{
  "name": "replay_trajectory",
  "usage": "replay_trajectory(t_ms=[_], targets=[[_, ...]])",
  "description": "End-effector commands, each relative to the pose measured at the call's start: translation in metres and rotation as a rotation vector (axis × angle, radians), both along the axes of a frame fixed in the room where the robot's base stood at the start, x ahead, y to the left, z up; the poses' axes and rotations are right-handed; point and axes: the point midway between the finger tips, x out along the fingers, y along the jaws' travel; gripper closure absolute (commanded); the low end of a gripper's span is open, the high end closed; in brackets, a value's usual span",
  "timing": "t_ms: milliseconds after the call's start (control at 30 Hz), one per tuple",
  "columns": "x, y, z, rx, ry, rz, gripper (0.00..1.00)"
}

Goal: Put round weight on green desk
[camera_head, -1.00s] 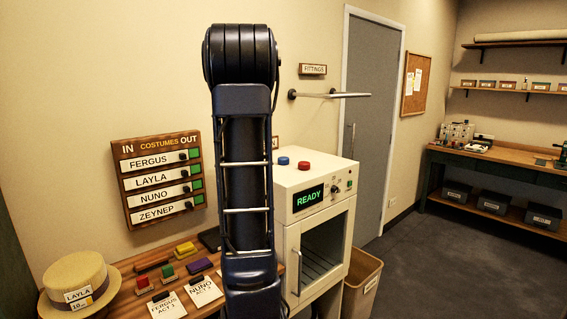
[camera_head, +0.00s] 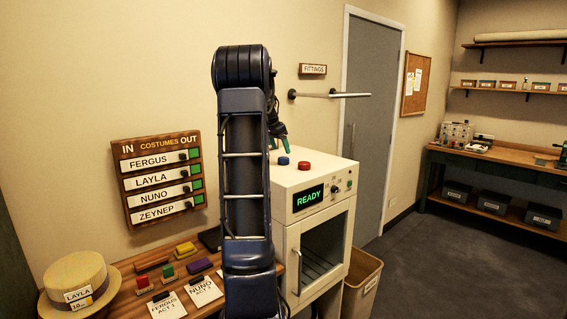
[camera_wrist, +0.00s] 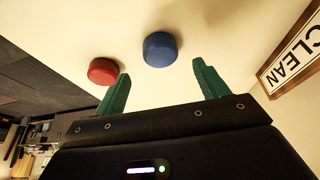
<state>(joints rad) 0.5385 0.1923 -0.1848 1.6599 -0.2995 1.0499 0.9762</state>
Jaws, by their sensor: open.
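A blue round piece (camera_head: 283,161) and a red round piece (camera_head: 303,165) sit on top of the white cabinet (camera_head: 328,180); I cannot tell for sure which is the round weight. My gripper (camera_head: 279,147) is above the cabinet top, behind the blue piece, partly hidden by my arm. In the wrist view my gripper (camera_wrist: 162,70) is open and empty. The blue piece (camera_wrist: 160,49) shows between its green fingers, beyond the tips, and the red piece (camera_wrist: 103,71) is left of them. The green desk (camera_head: 500,165), with a wooden top, stands at the far right.
The cabinet has a glass door and a READY display (camera_head: 308,198). A CLEAN sign (camera_wrist: 295,58) is close to the right finger. A wall rail (camera_head: 335,95) sticks out above the cabinet. A bin (camera_head: 363,284) stands beside it. Floor before the desk is clear.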

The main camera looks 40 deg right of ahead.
Motion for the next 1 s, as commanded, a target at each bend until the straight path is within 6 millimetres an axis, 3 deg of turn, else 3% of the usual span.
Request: replay_trajectory(t_ms=[400,700,1000], targets=[[0.001,-0.015,-0.043,0.0,0.001,0.001,0.27],[0.002,-0.017,-0.048,-0.001,-0.001,0.001,0.29],[0.002,-0.017,-0.047,-0.001,-0.001,0.002,0.88]])
